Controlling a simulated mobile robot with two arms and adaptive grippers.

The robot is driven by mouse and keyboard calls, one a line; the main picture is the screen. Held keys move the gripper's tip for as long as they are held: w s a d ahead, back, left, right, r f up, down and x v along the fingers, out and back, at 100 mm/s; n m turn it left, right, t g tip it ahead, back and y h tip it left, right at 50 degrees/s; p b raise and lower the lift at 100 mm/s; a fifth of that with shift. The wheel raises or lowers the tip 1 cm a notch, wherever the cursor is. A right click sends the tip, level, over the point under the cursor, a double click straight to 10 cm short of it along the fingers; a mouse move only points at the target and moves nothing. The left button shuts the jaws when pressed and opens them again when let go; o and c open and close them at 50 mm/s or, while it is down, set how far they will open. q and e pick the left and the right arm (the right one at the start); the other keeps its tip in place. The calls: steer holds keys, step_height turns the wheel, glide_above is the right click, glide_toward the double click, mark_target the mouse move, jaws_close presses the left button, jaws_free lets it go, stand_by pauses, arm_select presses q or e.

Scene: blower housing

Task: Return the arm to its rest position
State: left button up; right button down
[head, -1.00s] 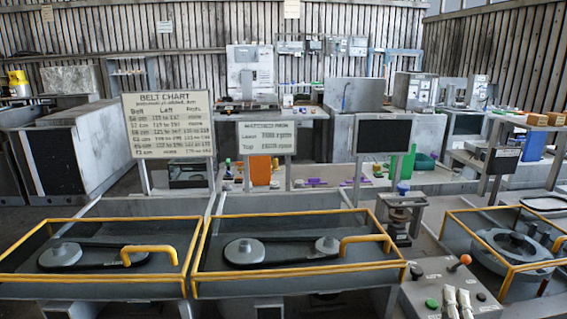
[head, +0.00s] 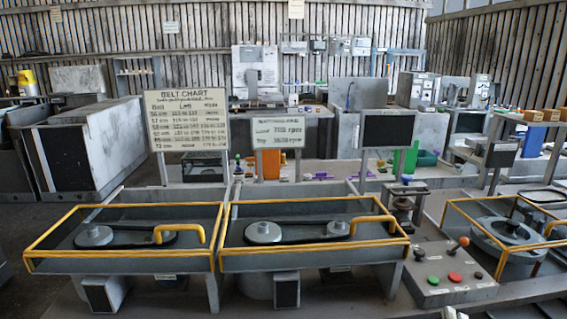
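Only a small pale piece of what looks like my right gripper (head: 453,314) shows at the bottom edge of the head view, below the grey control box (head: 445,283). Most of it is cut off, so I cannot tell whether it is open or shut, and nothing held is visible. It appears apart from the control box. My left gripper is out of view.
The control box has coloured buttons and an orange-knobbed lever (head: 464,241). Two yellow-framed belt guards (head: 122,253) and (head: 314,249) stand left of it. A round blower housing (head: 510,233) sits at right. A belt chart (head: 187,119) stands behind.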

steer(key=s+a+f+m+g+y, duration=0.2)
steer(key=s+a+f+m+g, duration=0.25)
steer(key=s, duration=0.45)
steer(key=s+a+f+m+g+y, duration=0.1)
steer(key=s+a+f+g+y, duration=0.25)
steer(key=s+a+f, duration=0.45)
steer(key=s+a+f+m+g+y, duration=0.2)
steer(key=s+a+f+g, duration=0.25)
steer(key=s, duration=0.55)
step_height(320, 180, down, 24)
steer(key=g, duration=0.2)
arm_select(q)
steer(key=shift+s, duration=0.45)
arm_select(e)
steer(key=s+d+f, duration=0.2)
steer(key=s+f, duration=0.6)
steer(key=s, duration=0.1)
steer(key=s+d+f+g, duration=0.1)
steer(key=s+d+f, duration=0.1)
steer(key=s+f, duration=0.7)
steer(key=shift+a+f+h, duration=0.1)
steer(key=shift+h, duration=0.15)
